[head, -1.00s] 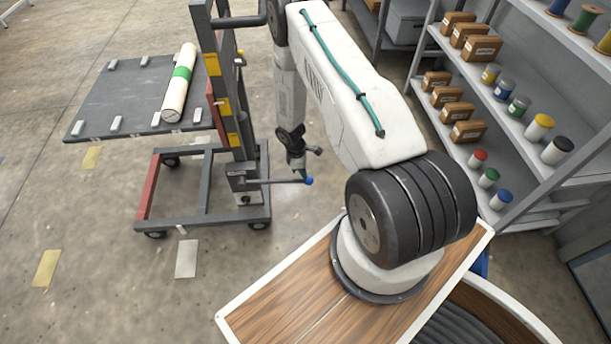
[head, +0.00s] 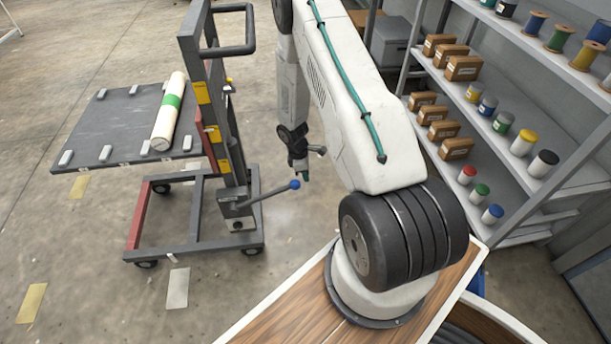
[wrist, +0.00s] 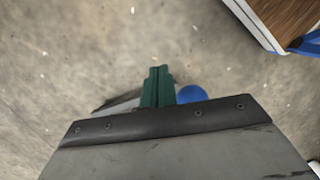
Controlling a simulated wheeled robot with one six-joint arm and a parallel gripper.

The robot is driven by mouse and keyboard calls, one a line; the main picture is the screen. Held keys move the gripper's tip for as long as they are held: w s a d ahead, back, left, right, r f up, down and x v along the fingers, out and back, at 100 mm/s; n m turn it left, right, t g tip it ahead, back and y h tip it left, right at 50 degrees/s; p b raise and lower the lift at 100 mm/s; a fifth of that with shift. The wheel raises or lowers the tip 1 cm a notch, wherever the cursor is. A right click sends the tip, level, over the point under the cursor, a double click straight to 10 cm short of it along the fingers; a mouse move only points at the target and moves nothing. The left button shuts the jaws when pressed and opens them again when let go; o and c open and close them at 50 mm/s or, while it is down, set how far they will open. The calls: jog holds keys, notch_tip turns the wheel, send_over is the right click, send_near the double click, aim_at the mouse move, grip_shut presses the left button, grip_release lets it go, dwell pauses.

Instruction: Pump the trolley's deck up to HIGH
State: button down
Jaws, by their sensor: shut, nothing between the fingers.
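The grey and red trolley (head: 193,250) stands on the floor at left in the head view. Its dark deck (head: 110,130) carries a cream roll with a green band (head: 170,112). The pump lever (head: 262,196) slants up to the right from the mast's foot and ends in a blue knob (head: 294,185). My gripper (head: 305,174) points down close beside the knob. In the wrist view its green fingers (wrist: 157,85) are shut and empty. The blue knob (wrist: 190,94) shows just right of them, partly hidden by the gripper body; contact cannot be told.
The trolley's mast (head: 222,120) with yellow labels and a push handle (head: 232,50) rises left of my arm. A grey shelf (head: 520,150) with boxes, cans and spools stands at right. The floor between trolley and shelf is clear.

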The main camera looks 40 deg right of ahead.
dwell(0.4)
jog(key=w+a+r, duration=0.3)
jog(key=a+r, duration=0.2)
jog(key=r, duration=0.2)
jog(key=w+a+r, duration=0.3)
jog(key=a+r, duration=0.2)
jog(key=r, duration=0.3)
jog(key=shift+w+a, duration=0.35)
jog(key=shift+f, duration=0.1)
jog(key=x, duration=0.4)
jog(key=d+x, duration=0.1)
jog(key=x, duration=0.2)
jog(key=s+x, duration=0.1)
jog(key=x, duration=0.3)
jog(key=shift+s+d+f, duration=0.15)
jog(key=shift+s+d, duration=0.05)
jog(key=shift+d, duration=0.05)
jog(key=shift+s+d+f, duration=0.4)
jog(key=shift+d+f, duration=0.05)
